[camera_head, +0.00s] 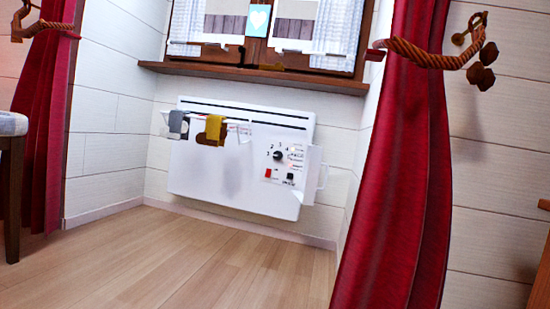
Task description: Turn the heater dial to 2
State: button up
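The white heater (215,178) is a flat panel on the wall below the window, tilted in the picture. Its control panel is on the right side of its front. A small round black dial (278,156) sits there with numbers printed around it; which number it points at is too small to tell. Below the dial are a red switch (268,172) and a black switch (290,177). An open white cover flap (312,170) stands out at the right of the panel. My gripper is not in view.
A rack on the heater holds a grey cloth (178,123), a yellow cloth (216,128) and a brown item. A red curtain (400,170) hangs in the right foreground. A chair (12,170) stands at the left edge. The wooden floor (200,262) before the heater is clear.

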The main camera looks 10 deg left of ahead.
aim_at(277, 156)
jog(key=u, duration=0.3)
jog(key=i, duration=0.95)
jog(key=u, duration=0.5)
jog(key=i, duration=1.45)
jog(key=z, duration=0.45)
jog(key=i, duration=0.8)
jog(key=z, duration=0.45)
